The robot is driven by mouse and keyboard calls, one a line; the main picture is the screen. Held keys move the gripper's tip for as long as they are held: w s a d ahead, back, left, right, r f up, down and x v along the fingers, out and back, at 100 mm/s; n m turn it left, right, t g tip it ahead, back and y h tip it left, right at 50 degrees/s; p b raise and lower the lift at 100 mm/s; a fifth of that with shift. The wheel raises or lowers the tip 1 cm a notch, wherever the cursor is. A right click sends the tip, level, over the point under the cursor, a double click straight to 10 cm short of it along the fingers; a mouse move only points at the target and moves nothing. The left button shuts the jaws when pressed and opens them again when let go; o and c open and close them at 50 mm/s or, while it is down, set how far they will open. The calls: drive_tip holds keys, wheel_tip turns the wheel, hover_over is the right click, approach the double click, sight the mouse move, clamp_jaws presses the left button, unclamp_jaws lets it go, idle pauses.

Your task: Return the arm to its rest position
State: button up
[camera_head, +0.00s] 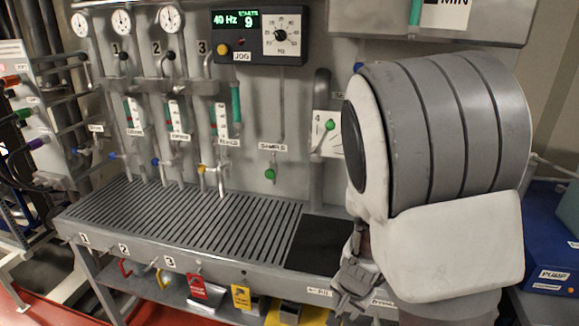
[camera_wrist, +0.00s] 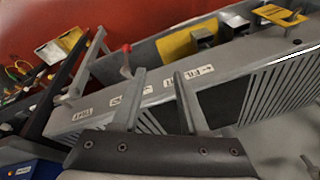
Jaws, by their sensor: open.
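My arm (camera_head: 440,130), with a white shell and ribbed grey cover, fills the right side of the head view. It hangs in front of the bench's right end. My gripper (camera_head: 352,284) is low at the bench's front right corner, partly hidden by my arm. In the wrist view my gripper (camera_wrist: 158,76) shows two grey fingers spread apart with nothing between them. The labelled front edge of the bench (camera_wrist: 225,60) lies beyond the fingers. I cannot tell whether the fingers touch it.
The slatted bench (camera_head: 75,222) carries a dark square plate (camera_head: 318,243). Behind it are gauges (camera_head: 170,18), valves and a control box (camera_head: 260,35). A blue pump box (camera_head: 550,240) stands at right.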

drive_tip(key=s+a+r+n+t+y, duration=0.1)
drive_tip(key=s+a+r+n+y, duration=0.15)
drive_tip(key=r, duration=0.55)
drive_tip(key=s+a+r+n+y, duration=0.1)
drive_tip(key=s+r+n, duration=0.15)
drive_tip(key=r, duration=0.45)
drive_tip(key=s+d+r+n+t+h, duration=0.1)
drive_tip(key=s+d+r+n+h, duration=0.2)
drive_tip(key=s+r, duration=0.6)
drive_tip(key=shift+s+d, duration=0.7)
drive_tip(key=shift+s, duration=0.05)
